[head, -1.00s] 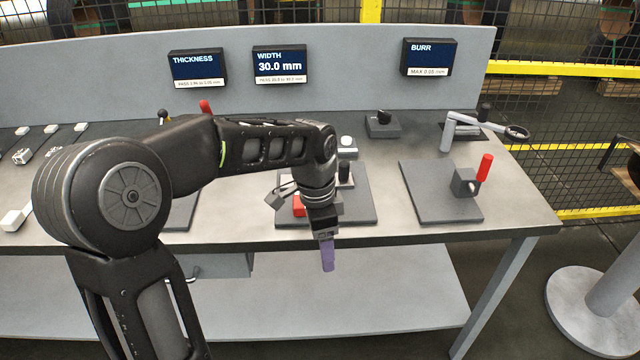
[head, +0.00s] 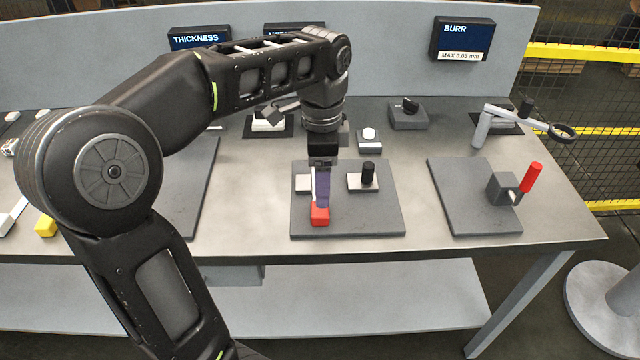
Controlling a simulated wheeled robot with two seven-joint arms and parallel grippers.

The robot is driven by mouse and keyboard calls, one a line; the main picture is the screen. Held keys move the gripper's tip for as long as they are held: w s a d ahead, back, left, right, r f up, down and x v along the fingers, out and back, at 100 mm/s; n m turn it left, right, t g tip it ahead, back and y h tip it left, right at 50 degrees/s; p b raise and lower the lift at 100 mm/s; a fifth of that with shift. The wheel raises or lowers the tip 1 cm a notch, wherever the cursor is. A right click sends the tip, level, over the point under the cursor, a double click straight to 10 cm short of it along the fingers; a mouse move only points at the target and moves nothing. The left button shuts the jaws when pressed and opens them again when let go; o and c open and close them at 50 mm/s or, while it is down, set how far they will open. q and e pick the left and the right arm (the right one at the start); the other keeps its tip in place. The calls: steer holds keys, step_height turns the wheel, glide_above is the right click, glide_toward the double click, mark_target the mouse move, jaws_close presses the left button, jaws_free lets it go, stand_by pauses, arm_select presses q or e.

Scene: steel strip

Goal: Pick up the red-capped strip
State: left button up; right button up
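The red cap (head: 320,215) of the strip shows on the middle dark plate (head: 365,223), near its front edge. The rest of the strip is mostly hidden behind my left gripper. My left gripper (head: 323,200) comes down over this plate, its purple finger pointing down just behind the red cap. The finger overlaps the cap's back edge in the picture; I cannot tell whether they touch. The fingers are seen edge-on, so their gap does not show. My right gripper is not in view.
A small block with a black knob (head: 368,174) stands right of my gripper. A right-hand plate (head: 460,205) carries a red-handled block (head: 505,189). A ring on an arm (head: 562,132) stands behind it. A yellow cap (head: 45,226) lies at left. The BURR display (head: 463,40) is at back.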

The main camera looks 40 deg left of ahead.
arm_select(q)
steer(key=shift+f, duration=1.35)
steer(key=shift+a+f+p, duration=0.2)
steer(key=shift+f+p, duration=0.1)
steer(key=shift+f, duration=2.3)
jaws_close()
steer(key=shift+r, duration=0.1)
step_height(320, 180, up, 10)
